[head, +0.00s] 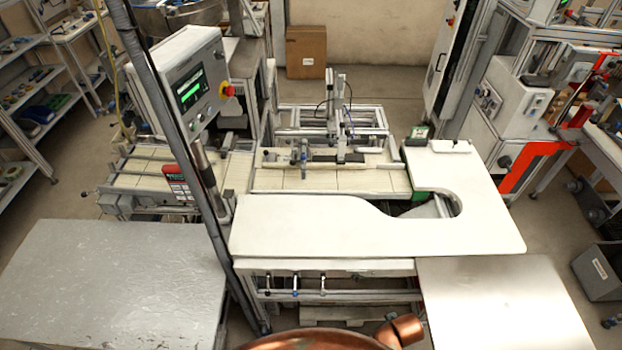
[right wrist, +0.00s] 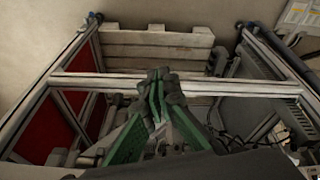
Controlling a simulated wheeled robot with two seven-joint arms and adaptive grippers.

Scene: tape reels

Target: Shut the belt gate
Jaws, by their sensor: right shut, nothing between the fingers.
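A belt (head: 330,180) with cream slats runs across the middle of the head view, behind the white worktop. A metal frame (head: 340,115) with an upright post and dark cables stands over its far side. I cannot tell for certain which part is the belt gate or whether it is open. My right gripper (right wrist: 158,92) shows in the right wrist view, its green fingers shut and empty. Its tips appear in front of a light metal crossbar (right wrist: 225,86); I cannot tell if they touch it. Neither gripper shows in the head view.
A white worktop (head: 320,222) with a curved cutout fills the centre. A grey table (head: 110,285) stands at the left, a metal table (head: 500,305) at the lower right. A control panel (head: 185,85) on a dark pole rises at the left. A wooden pallet (right wrist: 150,50) shows behind the crossbar.

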